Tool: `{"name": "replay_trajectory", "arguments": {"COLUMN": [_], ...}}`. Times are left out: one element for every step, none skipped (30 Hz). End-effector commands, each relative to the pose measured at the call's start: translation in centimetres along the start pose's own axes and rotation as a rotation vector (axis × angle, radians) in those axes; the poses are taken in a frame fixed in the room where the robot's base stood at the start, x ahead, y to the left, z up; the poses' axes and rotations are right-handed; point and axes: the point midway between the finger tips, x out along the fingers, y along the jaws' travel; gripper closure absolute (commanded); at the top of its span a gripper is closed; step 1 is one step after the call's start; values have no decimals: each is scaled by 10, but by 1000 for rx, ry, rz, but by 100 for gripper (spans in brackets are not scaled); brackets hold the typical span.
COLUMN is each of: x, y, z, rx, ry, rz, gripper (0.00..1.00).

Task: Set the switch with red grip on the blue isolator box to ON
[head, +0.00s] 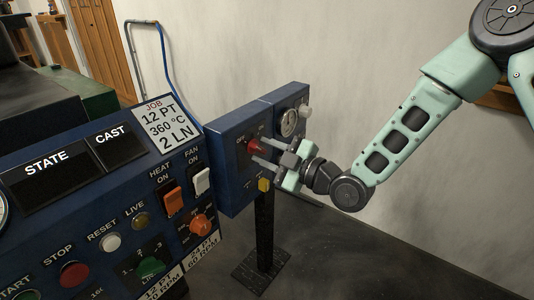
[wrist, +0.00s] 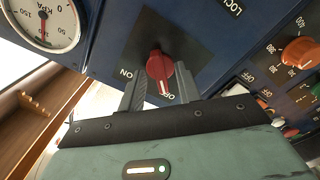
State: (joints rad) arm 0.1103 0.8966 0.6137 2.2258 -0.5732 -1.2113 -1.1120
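The blue isolator box (head: 228,150) stands on a black post. Its red grip switch (head: 256,147) sits on a dark plate and also shows in the wrist view (wrist: 160,66). The white mark on the grip points toward the OFF label (wrist: 169,95); the ON label (wrist: 126,73) is to its left in the wrist view. My gripper (head: 262,151) faces the switch. In the wrist view its two fingers (wrist: 159,80) stand on either side of the red grip, with small gaps showing, so it looks open. The finger tips' exact depth is hard to tell.
A blue control console (head: 100,205) with buttons and switches stands close at left. Open floor lies at right.

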Motion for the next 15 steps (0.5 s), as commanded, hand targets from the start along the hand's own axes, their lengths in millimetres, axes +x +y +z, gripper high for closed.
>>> {"name": "replay_trajectory", "arguments": {"x": [1, 2, 2, 2, 2, 2, 2, 2, 2, 2, 2, 2, 2, 1, 1], "y": [0, 0, 0, 0, 0, 0, 0, 0, 0, 0, 0, 0, 0, 0, 0], "z": [0, 0, 0, 0, 0, 0, 0, 0, 0, 0, 0, 0, 0, 0, 0], "rx": [1, 1, 1, 1, 1, 1, 1, 1, 1, 1, 1, 1, 1, 1, 1], "ry": [0, 0, 0, 0, 0, 0, 0, 0, 0, 0, 0, 0, 0, 0, 0], "rz": [0, 0, 0, 0, 0, 0, 0, 0, 0, 0, 0, 0, 0, 0, 0], "gripper": [66, 66, 66, 66, 66, 66, 66, 66, 72, 80, 89, 100, 100, 100, 100]}}
